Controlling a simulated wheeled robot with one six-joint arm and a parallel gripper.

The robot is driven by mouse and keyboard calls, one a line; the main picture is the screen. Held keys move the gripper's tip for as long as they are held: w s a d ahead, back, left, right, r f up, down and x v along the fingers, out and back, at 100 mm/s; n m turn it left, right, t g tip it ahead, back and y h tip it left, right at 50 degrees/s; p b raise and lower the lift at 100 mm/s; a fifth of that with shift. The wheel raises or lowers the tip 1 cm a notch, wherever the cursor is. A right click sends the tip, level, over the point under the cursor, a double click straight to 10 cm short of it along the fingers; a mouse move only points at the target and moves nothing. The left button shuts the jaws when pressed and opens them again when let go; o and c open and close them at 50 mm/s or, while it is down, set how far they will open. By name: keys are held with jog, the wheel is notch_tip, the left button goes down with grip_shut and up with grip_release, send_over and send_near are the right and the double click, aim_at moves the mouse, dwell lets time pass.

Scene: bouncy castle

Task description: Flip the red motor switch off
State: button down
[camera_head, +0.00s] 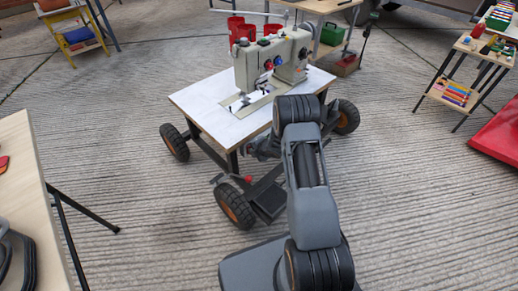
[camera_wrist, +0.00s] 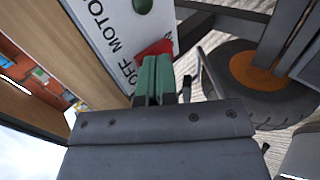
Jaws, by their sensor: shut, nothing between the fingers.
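The red motor switch (camera_wrist: 155,49) shows in the wrist view on a white panel (camera_wrist: 108,40) lettered "OFF" and "MOTOR". A green button (camera_wrist: 142,5) sits farther along the same panel, at the top edge of the picture. My gripper (camera_wrist: 156,72) is shut and empty, its green fingertips together. The tips overlap the lower part of the red switch in the picture; whether they touch it I cannot tell. In the head view the switch panel is hidden. A sewing machine (camera_head: 262,62) stands on a white-topped wheeled table (camera_head: 205,98), and my arm reaches to its near edge.
A table wheel (camera_wrist: 262,72) with an orange hub is close at the right in the wrist view. A wooden board edge (camera_wrist: 62,55) lies at the left. In the head view, another table (camera_head: 30,190) stands at the left. Open ribbed concrete (camera_head: 410,200) lies at the right.

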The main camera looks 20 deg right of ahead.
jog(key=shift+a, duration=0.35)
jog(key=shift+r, duration=0.1)
jog(key=shift+r+p, duration=0.55)
jog(key=shift+r, duration=0.05)
jog(key=shift+d, duration=0.1)
